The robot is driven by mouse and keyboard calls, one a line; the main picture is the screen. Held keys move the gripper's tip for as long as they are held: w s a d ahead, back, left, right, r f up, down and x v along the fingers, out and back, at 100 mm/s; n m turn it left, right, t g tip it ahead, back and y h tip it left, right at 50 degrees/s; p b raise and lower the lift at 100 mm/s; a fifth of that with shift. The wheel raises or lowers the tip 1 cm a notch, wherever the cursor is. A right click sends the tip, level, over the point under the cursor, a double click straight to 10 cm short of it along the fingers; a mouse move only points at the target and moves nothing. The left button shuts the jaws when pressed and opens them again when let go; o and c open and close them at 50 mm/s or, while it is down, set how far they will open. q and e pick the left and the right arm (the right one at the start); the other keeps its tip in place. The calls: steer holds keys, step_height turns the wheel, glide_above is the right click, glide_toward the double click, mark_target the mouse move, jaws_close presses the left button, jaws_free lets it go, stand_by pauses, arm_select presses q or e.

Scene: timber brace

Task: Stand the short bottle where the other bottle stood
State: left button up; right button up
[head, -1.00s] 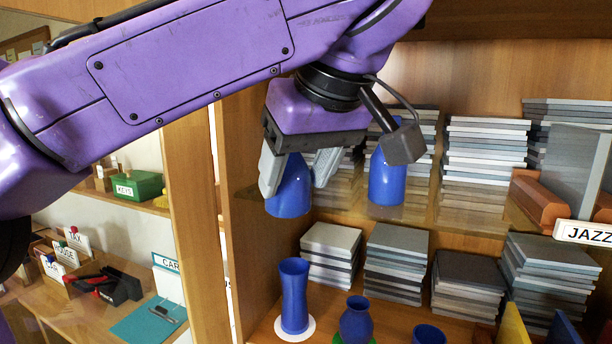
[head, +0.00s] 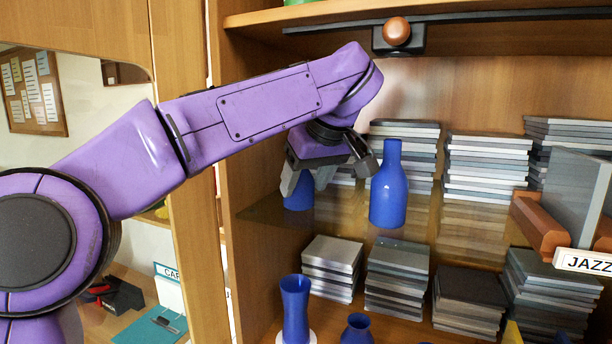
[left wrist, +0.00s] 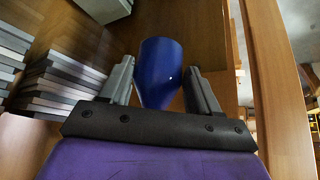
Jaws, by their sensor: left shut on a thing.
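A blue bottle (head: 298,195) is between the fingers of my left gripper (head: 312,178), at the left end of the glass shelf. The gripper hides its upper part, and I cannot tell whether its base touches the glass. In the left wrist view the gripper (left wrist: 160,90) is shut on this bottle (left wrist: 160,70), one finger at each side. A second blue bottle (head: 388,190), with a narrow neck, stands upright on the glass shelf just right of the gripper. With the held one partly hidden, I cannot tell which is shorter. My right gripper is not in view.
Stacks of grey slabs (head: 487,165) stand behind the bottles, and more (head: 397,270) on the board below. A blue vase (head: 295,305) and a round blue pot (head: 357,330) stand there. A JAZZ sign (head: 585,263) is at right. A wooden side panel (head: 232,150) is close left.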

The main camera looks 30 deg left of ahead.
arm_select(q)
steer(key=shift+s+r, duration=0.1)
steer(key=shift+s, duration=0.15)
steer(key=shift+d, duration=0.1)
steer(key=o, duration=1)
steer(key=shift+f, duration=0.2)
steer(key=o, duration=0.3)
steer(key=shift+w, duration=0.1)
steer(key=shift+r, duration=0.4)
steer(key=s+d+b, duration=0.2)
steer(key=s+d, duration=0.5)
steer(key=d, duration=0.3)
steer(key=shift+d+r, duration=0.25)
steer(key=shift+r, duration=0.05)
